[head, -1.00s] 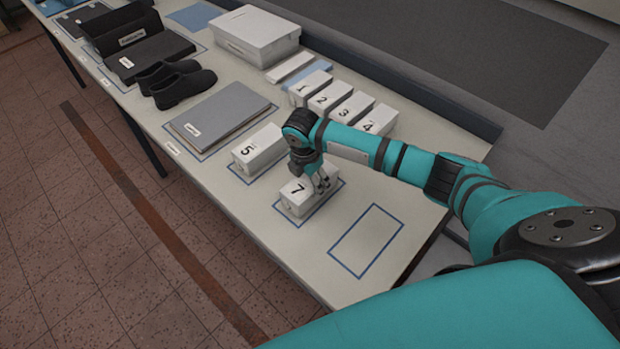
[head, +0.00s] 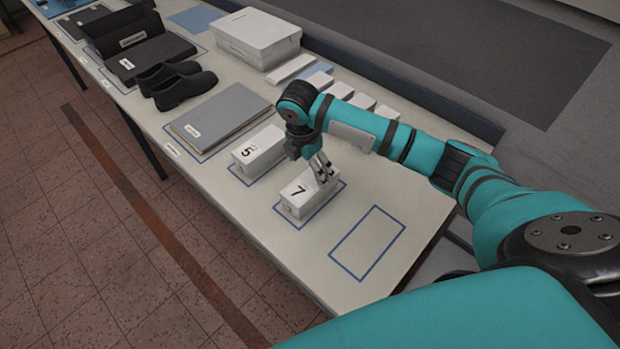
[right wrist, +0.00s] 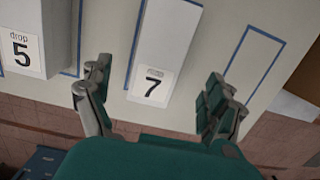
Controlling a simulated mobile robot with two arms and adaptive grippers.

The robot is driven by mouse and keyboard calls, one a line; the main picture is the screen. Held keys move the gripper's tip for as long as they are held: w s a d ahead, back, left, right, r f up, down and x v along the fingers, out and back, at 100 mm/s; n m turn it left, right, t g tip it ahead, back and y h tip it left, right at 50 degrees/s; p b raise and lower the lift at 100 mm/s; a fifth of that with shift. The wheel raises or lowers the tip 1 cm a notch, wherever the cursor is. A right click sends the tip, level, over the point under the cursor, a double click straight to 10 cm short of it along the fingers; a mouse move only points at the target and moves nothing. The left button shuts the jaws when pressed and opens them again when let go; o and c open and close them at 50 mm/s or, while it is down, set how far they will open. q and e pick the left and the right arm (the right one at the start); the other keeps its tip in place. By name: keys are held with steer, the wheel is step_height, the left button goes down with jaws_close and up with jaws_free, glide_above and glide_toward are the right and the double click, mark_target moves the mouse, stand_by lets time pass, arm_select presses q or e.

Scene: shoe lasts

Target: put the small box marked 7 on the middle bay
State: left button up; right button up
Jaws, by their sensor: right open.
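The small white box marked 7 (head: 298,200) sits upright inside the blue outline of the middle bay (head: 338,189), between the bay with box 5 and an empty outlined bay. My right gripper (head: 323,166) is just above the box, over its far end, with its fingers pointing down. In the right wrist view the box marked 7 (right wrist: 165,50) shows between the two spread fingers of the right gripper (right wrist: 158,72), with nothing held. My left gripper is not in view.
Box 5 (head: 257,153) stands left of box 7. The empty bay (head: 367,243) lies to the right. Several small boxes (head: 320,79) stand behind, partly hidden by my arm. A grey folder (head: 220,117), black shoes (head: 178,85) and a large white box (head: 256,38) are farther left.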

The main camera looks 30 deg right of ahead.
mark_target(306, 185)
steer(key=r, duration=0.5)
steer(key=shift+s+a+b, duration=0.1)
steer(key=shift+a+b, duration=0.2)
